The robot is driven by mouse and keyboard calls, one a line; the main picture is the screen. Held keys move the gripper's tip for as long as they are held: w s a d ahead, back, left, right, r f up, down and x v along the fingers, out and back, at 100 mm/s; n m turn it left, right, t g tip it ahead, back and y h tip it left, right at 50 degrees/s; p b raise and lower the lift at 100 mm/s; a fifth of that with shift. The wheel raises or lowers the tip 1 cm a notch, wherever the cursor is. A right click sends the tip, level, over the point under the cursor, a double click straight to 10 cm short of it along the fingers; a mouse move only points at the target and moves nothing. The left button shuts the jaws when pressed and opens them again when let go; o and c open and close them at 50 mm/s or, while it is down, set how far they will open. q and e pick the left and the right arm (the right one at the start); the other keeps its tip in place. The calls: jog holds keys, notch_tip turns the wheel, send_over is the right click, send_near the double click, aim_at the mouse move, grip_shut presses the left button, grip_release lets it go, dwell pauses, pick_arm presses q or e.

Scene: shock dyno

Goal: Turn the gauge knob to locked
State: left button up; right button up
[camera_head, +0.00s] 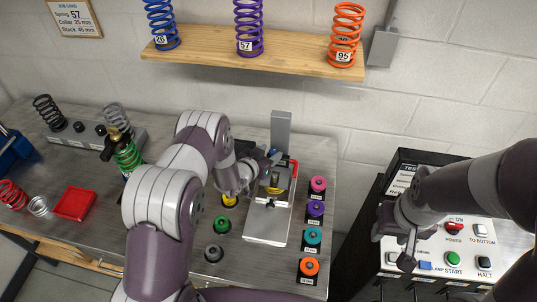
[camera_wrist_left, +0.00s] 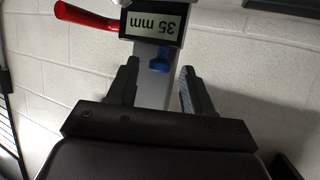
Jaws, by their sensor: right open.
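The gauge (camera_head: 281,130) stands on the bench, an upright grey column on a pale base, with my left arm partly in front of it. In the left wrist view its display (camera_wrist_left: 152,23) reads 35 mm upside down, with a red lever (camera_wrist_left: 85,17) beside it. The small blue knob (camera_wrist_left: 159,64) lies below the display. My left gripper (camera_head: 272,160) is at the gauge. Its fingers stand apart on either side of the knob, with gaps visible. My right gripper (camera_head: 396,240) is open and empty over the left part of the control panel.
Pink, purple, teal and orange knob-like pieces (camera_head: 314,209) line the bench right of the gauge. The black-sided control panel (camera_head: 453,259) with buttons stands at the right. A red tray (camera_head: 74,204) and several springs are at the left. A wooden shelf (camera_head: 200,42) holds three springs above.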

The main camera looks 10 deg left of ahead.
pick_arm(q)
jog(key=b+v, duration=0.3)
jog(key=v, duration=0.9)
jog(key=shift+s+b, duration=0.3)
jog(key=shift+s, duration=0.05)
jog(key=shift+a+r, duration=0.15)
